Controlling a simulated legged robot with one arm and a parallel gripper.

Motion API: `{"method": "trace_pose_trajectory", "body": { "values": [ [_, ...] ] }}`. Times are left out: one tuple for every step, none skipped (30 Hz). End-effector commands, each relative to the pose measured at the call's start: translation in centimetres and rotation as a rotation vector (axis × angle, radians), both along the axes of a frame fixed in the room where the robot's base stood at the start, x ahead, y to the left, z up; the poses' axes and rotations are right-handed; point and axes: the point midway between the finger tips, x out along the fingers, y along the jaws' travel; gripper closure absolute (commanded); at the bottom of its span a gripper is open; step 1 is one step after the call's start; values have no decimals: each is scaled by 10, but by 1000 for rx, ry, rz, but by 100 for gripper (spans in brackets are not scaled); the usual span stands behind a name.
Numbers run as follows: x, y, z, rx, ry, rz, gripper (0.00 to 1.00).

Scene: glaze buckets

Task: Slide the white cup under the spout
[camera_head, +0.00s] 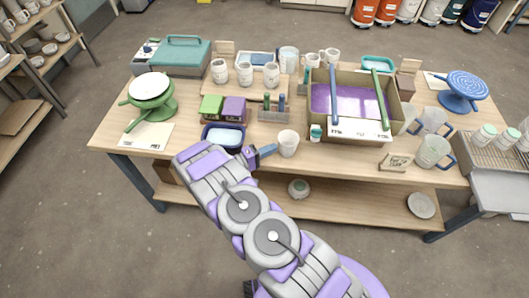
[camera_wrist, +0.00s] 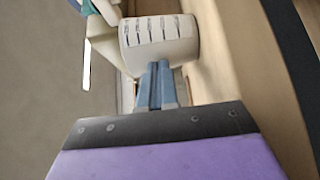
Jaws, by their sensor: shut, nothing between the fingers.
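The white cup (camera_head: 288,143) stands upright near the front edge of the wooden table, left of a box with purple liquid (camera_head: 347,101). It also shows large in the wrist view (camera_wrist: 160,45), with a row of dark marks on its side. My gripper (camera_head: 267,151) is shut and empty, just left of the cup. In the wrist view its blue fingers (camera_wrist: 155,72) point at the cup's side; I cannot tell whether they touch it. A small teal and white part (camera_head: 316,132) is at the box's front left corner; I cannot tell whether it is the spout.
A dark blue tub (camera_head: 223,137) stands left of my gripper. A brush rack (camera_head: 273,110) is behind the cup. A wooden sign (camera_head: 395,162) and clear jugs (camera_head: 434,151) stand farther right. The table front between cup and sign looks mostly clear.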

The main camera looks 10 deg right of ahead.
Motion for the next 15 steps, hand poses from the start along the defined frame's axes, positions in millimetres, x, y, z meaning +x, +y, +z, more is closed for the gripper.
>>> {"method": "trace_pose_trajectory", "body": {
  "values": [
    [0, -2, 0, 1, 0, -1, 100],
    [0, -2, 0, 1, 0, 0, 100],
    [0, -2, 0, 1, 0, 0, 100],
    [0, -3, 0, 1, 0, 0, 100],
    [0, -4, 0, 2, 0, 0, 100],
    [0, -4, 0, 3, 0, -1, 100],
    [1, -5, 0, 4, 0, -1, 100],
    [0, -6, 0, 4, -1, -1, 100],
    [0, -6, 0, 5, 0, -1, 100],
    [0, -7, 0, 5, 0, -1, 100],
    [0, -8, 1, 5, 0, -1, 100],
    [-1, -10, 1, 4, 0, -2, 100],
    [-2, -12, 1, 3, 1, -2, 100],
    [-4, -16, 2, 3, 2, -3, 100],
    [-8, -22, 2, 2, 2, -5, 100]
  ]
}}
